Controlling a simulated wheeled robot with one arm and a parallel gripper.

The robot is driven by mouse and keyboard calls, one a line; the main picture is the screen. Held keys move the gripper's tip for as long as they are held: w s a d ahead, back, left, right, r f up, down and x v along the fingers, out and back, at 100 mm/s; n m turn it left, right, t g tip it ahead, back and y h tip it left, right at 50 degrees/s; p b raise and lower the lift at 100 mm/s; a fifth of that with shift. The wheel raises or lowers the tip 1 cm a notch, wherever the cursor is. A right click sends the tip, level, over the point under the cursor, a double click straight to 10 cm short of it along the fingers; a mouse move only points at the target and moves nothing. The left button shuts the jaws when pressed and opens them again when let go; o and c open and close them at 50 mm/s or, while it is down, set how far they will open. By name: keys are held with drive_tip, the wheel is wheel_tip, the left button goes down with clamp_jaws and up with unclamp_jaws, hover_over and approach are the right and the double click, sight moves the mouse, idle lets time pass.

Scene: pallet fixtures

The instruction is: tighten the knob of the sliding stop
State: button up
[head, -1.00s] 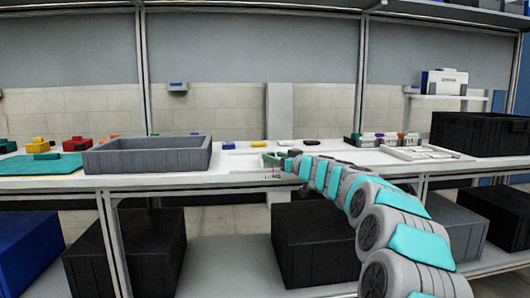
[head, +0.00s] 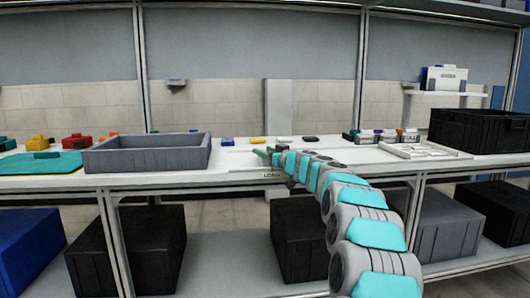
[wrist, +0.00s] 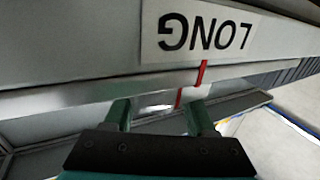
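My gripper (head: 266,154) is at the front edge of the workbench, near a white label (head: 272,176). In the wrist view my gripper (wrist: 161,112) has its two green fingers apart, with nothing visibly held between them. Just beyond the fingertips runs a metal rail (wrist: 75,101). The label, reading LONG upside down, shows above it in the wrist view (wrist: 205,33). A red mark (wrist: 203,73) crosses from the label's edge toward the rail. I cannot make out the sliding stop or its knob in either view.
A grey open bin (head: 148,164) stands on the bench left of my gripper. A white tray (head: 425,153) and a black crate (head: 478,131) are at the right. Several small coloured blocks line the back. Dark boxes (head: 140,245) sit below the bench.

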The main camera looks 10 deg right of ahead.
clamp_jaws()
